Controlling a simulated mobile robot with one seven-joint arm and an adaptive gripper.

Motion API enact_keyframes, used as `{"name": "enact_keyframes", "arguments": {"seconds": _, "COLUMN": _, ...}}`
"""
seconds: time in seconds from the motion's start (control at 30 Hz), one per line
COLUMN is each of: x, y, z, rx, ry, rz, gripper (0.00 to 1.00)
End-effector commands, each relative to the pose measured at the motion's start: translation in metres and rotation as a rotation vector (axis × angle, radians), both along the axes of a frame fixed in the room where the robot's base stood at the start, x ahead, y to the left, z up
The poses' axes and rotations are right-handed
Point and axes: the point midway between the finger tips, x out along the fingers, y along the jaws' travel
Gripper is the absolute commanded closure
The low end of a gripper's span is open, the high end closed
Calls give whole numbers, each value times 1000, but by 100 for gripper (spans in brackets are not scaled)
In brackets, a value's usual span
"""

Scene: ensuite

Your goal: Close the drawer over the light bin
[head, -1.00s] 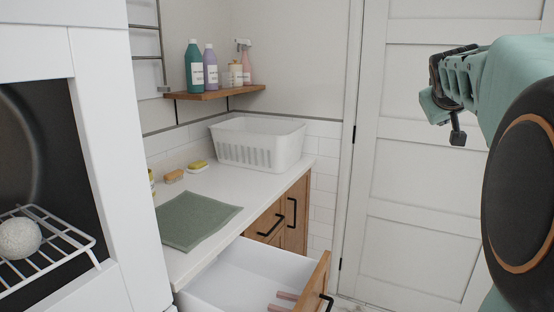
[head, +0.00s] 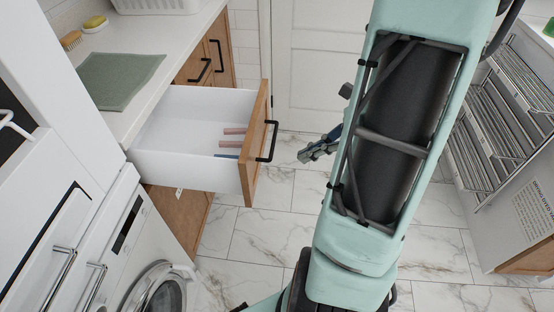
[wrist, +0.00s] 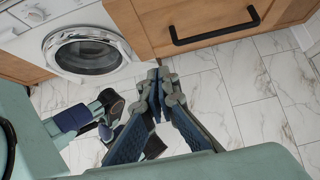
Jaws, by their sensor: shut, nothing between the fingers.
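The drawer (head: 200,115) is pulled well out from under the worktop, with a white inside and a wooden front (head: 258,140). Its black bar handle (head: 268,142) is on the outer face, and the handle also shows in the wrist view (wrist: 215,30). A few pinkish items (head: 232,135) lie inside. My gripper (head: 304,156) is to the right of the drawer front, apart from the handle. In the wrist view my gripper (wrist: 158,72) is shut and empty, its tips pointing toward the drawer front's lower edge. I cannot make out a light bin under the drawer.
A washing machine (head: 155,290) stands below left of the drawer. The worktop (head: 150,45) holds a green mat (head: 118,78), a sponge and a brush. A rack unit (head: 510,130) stands at the right. Marble floor (head: 270,215) is clear in front of the drawer.

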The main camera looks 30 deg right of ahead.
Motion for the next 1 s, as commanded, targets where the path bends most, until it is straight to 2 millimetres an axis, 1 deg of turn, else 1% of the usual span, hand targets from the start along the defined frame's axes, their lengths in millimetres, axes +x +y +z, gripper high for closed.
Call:
{"name": "enact_keyframes", "arguments": {"seconds": 0.17, "x": 10, "y": 17, "z": -23, "rx": -2, "ry": 1, "rz": 7, "gripper": 100}}
{"name": "enact_keyframes", "arguments": {"seconds": 0.4, "x": 31, "y": 47, "z": -61, "rx": -4, "ry": 2, "rz": 8, "gripper": 100}}
{"name": "enact_keyframes", "arguments": {"seconds": 0.5, "x": 39, "y": 59, "z": -72, "rx": -5, "ry": 1, "rz": 9, "gripper": 100}}
{"name": "enact_keyframes", "arguments": {"seconds": 0.6, "x": 48, "y": 72, "z": -68, "rx": -7, "ry": -2, "rz": 10, "gripper": 100}}
{"name": "enact_keyframes", "arguments": {"seconds": 0.73, "x": 55, "y": 83, "z": -68, "rx": -7, "ry": -1, "rz": 8, "gripper": 100}}
{"name": "enact_keyframes", "arguments": {"seconds": 0.83, "x": 58, "y": 87, "z": -67, "rx": -7, "ry": 0, "rz": 7, "gripper": 100}}
{"name": "enact_keyframes", "arguments": {"seconds": 1.0, "x": 59, "y": 88, "z": -67, "rx": -7, "ry": 0, "rz": 6, "gripper": 100}}
